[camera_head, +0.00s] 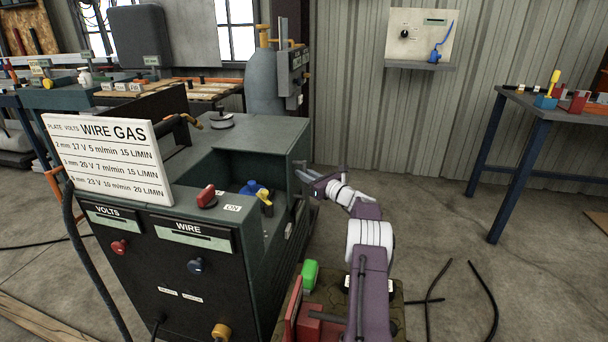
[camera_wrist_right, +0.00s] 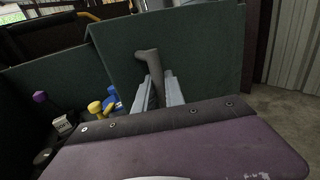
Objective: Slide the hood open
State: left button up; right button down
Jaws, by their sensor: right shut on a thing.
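The dark green hood (camera_head: 255,132) covers the back part of the welding machine (camera_head: 175,270). The front part of its top is open and shows a blue and yellow item (camera_head: 262,195) inside. My right gripper (camera_head: 309,178) is at the machine's right side. In the right wrist view, its fingers (camera_wrist_right: 158,95) are shut on a grey handle (camera_wrist_right: 148,60) in front of a green panel (camera_wrist_right: 205,50). The blue and yellow items (camera_wrist_right: 108,105) show left of the panel. My left gripper is not in view.
A white settings board (camera_head: 108,160) stands on the machine's front left. A grey gas cylinder (camera_head: 264,80) stands behind it. A blue-legged table (camera_head: 545,112) with small items is at the right. Black cables (camera_head: 465,290) lie on the floor, and the floor between is mostly clear.

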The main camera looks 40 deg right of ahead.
jog(key=c, duration=1.7)
grip_release()
jog(key=s+d+p, duration=0.1)
jog(key=s+p, duration=0.1)
jog(key=s, duration=0.7)
